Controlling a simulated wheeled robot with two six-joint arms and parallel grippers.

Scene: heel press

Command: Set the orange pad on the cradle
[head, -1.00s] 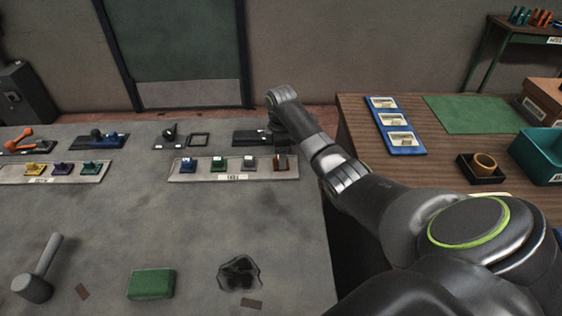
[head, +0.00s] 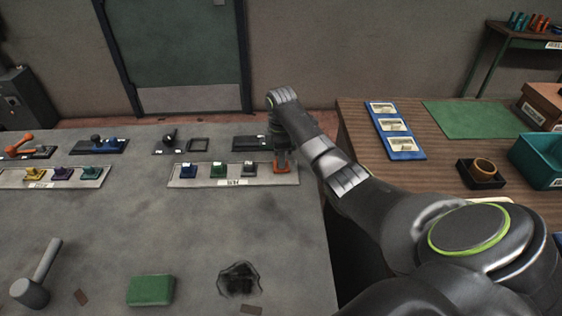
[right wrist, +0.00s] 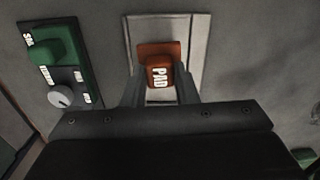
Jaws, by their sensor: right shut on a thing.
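The orange pad (head: 282,169) is at the right end of the near-right pale rack (head: 208,181). In the right wrist view the pad (right wrist: 157,68), lettered PAD, sits between the two fingers against a pale strip (right wrist: 193,30). My right gripper (head: 281,160) is shut on the pad from above. I cannot tell whether the pad still touches the rack. No part is clearly marked as the cradle; a dark square frame (head: 198,145) lies behind the rack, but I cannot tell if it is the cradle. My left gripper is not in view.
Blue, green and dark blocks stand along the same rack. Another rack (head: 100,178) with several blocks is at left. Dark fixtures line the table's back. A mallet (head: 38,272), green block (head: 151,289) and dark patch (head: 240,279) lie in front. The table's middle is clear.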

